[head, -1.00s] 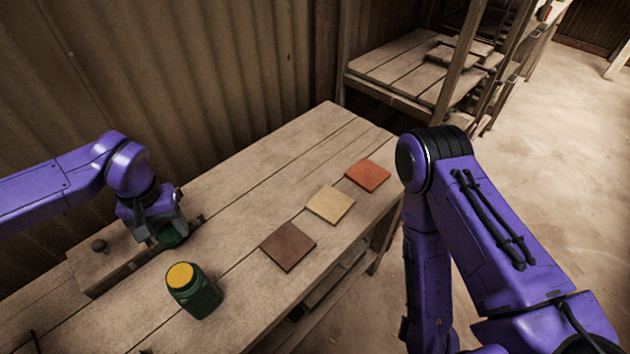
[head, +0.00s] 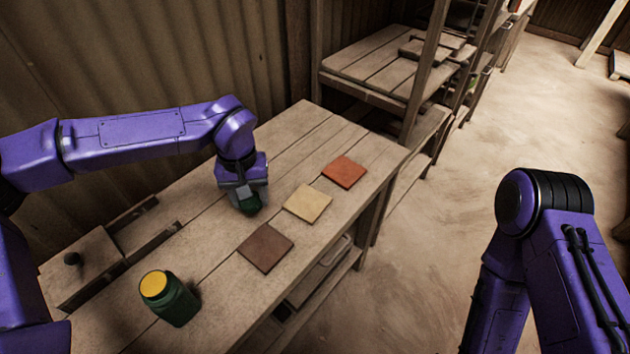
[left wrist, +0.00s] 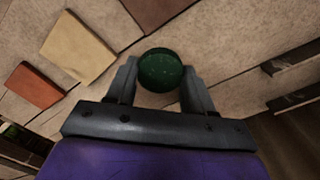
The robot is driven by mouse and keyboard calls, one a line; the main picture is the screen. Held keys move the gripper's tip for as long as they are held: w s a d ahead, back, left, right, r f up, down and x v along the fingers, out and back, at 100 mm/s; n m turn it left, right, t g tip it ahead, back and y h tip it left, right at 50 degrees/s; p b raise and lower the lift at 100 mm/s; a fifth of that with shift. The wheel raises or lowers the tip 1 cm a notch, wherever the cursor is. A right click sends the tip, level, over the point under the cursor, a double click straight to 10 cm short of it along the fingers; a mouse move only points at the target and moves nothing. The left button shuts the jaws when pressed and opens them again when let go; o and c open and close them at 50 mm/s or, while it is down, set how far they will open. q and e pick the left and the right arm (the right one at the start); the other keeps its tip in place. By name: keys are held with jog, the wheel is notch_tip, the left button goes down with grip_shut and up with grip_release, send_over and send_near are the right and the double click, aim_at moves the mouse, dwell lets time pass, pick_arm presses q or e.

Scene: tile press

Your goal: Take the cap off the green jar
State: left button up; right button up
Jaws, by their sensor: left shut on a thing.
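The green jar (head: 178,305) stands upright at the near left of the workbench in the head view, with a flat yellow round face on top. I cannot tell whether that yellow is a lid or what is inside. My left gripper (head: 247,200) is away from the jar, farther up the bench beside the tiles. It is shut on a dark green round cap (head: 250,207), which shows between both fingers in the left wrist view (left wrist: 160,70). I cannot tell whether the cap touches the bench. My right gripper is out of view.
A brown tile (head: 265,248), a cream tile (head: 307,203) and an orange tile (head: 344,172) lie in a row on the bench (head: 215,265). A wooden block with a dark knob (head: 85,265) sits at the left. A wooden shelf (head: 375,65) stands behind.

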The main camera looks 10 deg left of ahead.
pick_arm(q)
jog(key=s+d+r+n+p, duration=0.1)
jog(key=s+d+r+n, duration=0.25)
jog(key=n, duration=1.15)
jog(key=s+d+r+n, duration=0.3)
jog(key=s+n, duration=0.1)
jog(key=n, duration=1.2)
jog(key=n+p, duration=0.6)
jog(key=n, duration=0.8)
send_over(269, 211)
notch_tip(269, 211, down, 9)
jog(key=shift+r, duration=0.15)
notch_tip(269, 211, down, 3)
jog(key=shift+r, duration=0.15)
jog(key=shift+f, duration=0.3)
